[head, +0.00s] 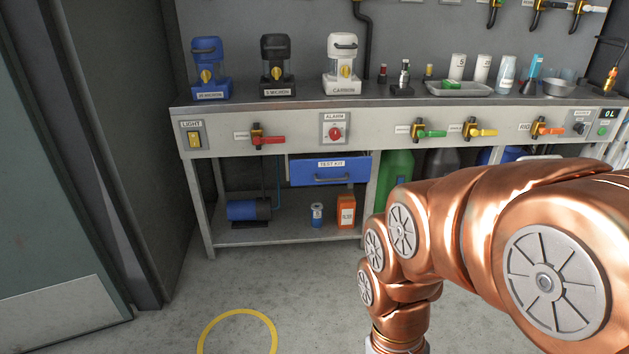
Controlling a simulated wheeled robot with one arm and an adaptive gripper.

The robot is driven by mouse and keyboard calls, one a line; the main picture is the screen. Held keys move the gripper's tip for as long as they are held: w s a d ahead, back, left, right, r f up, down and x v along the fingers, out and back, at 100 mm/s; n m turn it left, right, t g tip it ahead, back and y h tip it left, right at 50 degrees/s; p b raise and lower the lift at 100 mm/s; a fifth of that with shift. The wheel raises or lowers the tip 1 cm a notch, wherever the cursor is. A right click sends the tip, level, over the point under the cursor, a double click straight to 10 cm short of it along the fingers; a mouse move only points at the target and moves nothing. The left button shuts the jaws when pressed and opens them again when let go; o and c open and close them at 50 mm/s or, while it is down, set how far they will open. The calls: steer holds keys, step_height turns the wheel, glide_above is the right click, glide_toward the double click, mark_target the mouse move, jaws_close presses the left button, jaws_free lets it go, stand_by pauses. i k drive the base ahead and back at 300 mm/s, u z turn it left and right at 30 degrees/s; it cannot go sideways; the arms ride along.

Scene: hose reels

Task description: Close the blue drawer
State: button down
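My copper arm reaches in from the right and bends down to the bottom edge, right of and nearer than the drawer. My gripper is below the frame and not seen.
The workbench (225,146) holds canisters, bottles and a tray on top, with valves and switches along its front. A blue cylinder (249,209), a small can (317,215) and an orange box (346,212) stand on the lower shelf. Floor before the bench is clear.

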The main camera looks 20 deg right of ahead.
mark_target(324, 168)
steer(key=k, duration=0.75)
steer(key=u, duration=0.95)
steer(key=i, duration=1.65)
steer(key=z, duration=0.6)
